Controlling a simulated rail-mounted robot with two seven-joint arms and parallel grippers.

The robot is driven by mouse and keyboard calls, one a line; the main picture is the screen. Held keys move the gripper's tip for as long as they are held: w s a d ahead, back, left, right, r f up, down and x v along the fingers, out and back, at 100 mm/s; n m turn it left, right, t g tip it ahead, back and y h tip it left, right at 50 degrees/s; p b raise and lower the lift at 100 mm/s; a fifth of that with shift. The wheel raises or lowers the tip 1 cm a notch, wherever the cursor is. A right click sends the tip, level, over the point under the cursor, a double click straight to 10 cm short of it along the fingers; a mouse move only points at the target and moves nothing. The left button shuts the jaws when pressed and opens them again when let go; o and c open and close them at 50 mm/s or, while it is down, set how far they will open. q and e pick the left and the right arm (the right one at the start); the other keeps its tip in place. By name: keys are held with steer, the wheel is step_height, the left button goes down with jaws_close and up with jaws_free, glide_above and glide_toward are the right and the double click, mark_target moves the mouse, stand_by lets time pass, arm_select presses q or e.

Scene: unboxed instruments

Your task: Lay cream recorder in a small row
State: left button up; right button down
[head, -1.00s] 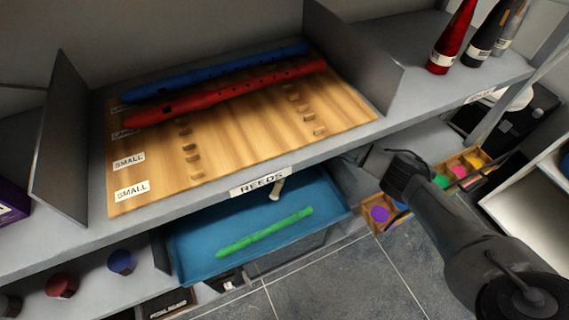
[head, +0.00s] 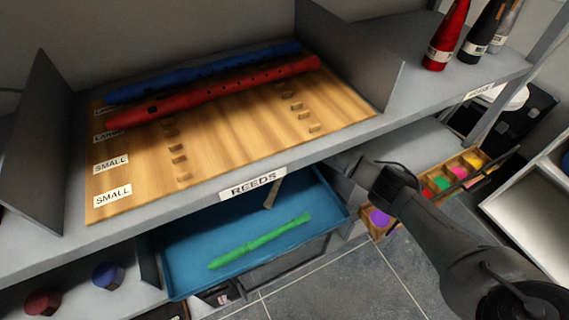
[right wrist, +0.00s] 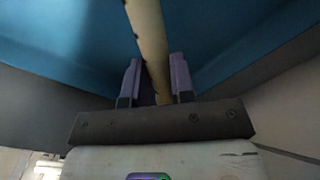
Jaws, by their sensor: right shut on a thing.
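The cream recorder (head: 272,191) shows in the head view as a short pale piece at the back of the blue tray, partly hidden by the shelf edge. In the right wrist view the cream recorder (right wrist: 148,38) runs between the purple fingers of my right gripper (right wrist: 155,80), which is shut on it. In the head view that gripper is hidden beneath the shelf. The wooden rack (head: 225,135) has two front rows labelled SMALL (head: 112,195), both empty. A blue recorder and a red recorder (head: 215,90) lie in the back rows. My left gripper is not in view.
A green recorder (head: 262,240) lies in the blue tray (head: 190,268) below the shelf. Grey dividers (head: 345,60) stand on both sides of the rack. Bottles (head: 446,35) stand at the right. A compartment box (head: 440,187) of coloured items is at the lower right.

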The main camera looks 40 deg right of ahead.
steer(key=c, duration=1.1)
jaws_free()
steer(key=shift+f, duration=0.15)
steer(key=shift+o, duration=0.7)
steer(key=shift+r+p, duration=0.3)
steer(key=shift+r, duration=0.15)
step_height(320, 180, up, 4)
steer(key=shift+r+p, duration=0.1)
steer(key=shift+p, duration=0.95)
steer(key=shift+r, duration=0.5)
steer(key=shift+a, duration=0.1)
